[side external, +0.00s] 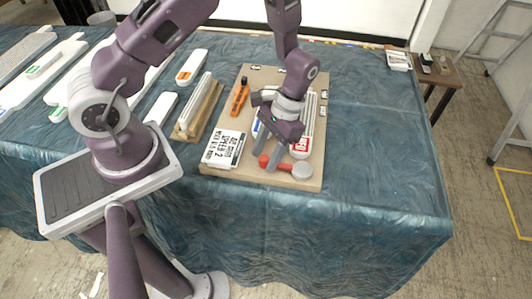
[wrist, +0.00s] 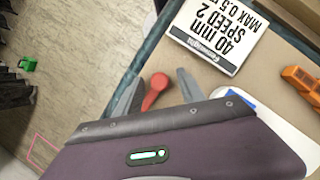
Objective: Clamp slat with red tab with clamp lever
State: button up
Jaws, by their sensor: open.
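The clamp lever (side external: 281,164) is red, with a rounded end and a round grey hub, near the front edge of the tan board (side external: 222,171). Its red end also shows in the wrist view (wrist: 155,90). My gripper (side external: 267,160) is open and pointed down at the lever. In the wrist view my gripper (wrist: 160,76) has one finger on each side of the red end, with gaps visible. The white slat with the red tab (side external: 300,146) lies on the board just behind the hub, partly hidden by my wrist. I cannot tell whether the lever touches the slat.
A white printed card (side external: 224,149) lies on the board left of my gripper and shows in the wrist view (wrist: 218,35). An orange-handled tool (side external: 240,97) lies behind it. A slat with a blue tab (side external: 257,128) is beside my wrist.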

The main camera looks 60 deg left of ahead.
grip_shut()
jog(key=shift+w+a, duration=0.15)
jog(key=shift+w, duration=0.05)
dwell(1.1)
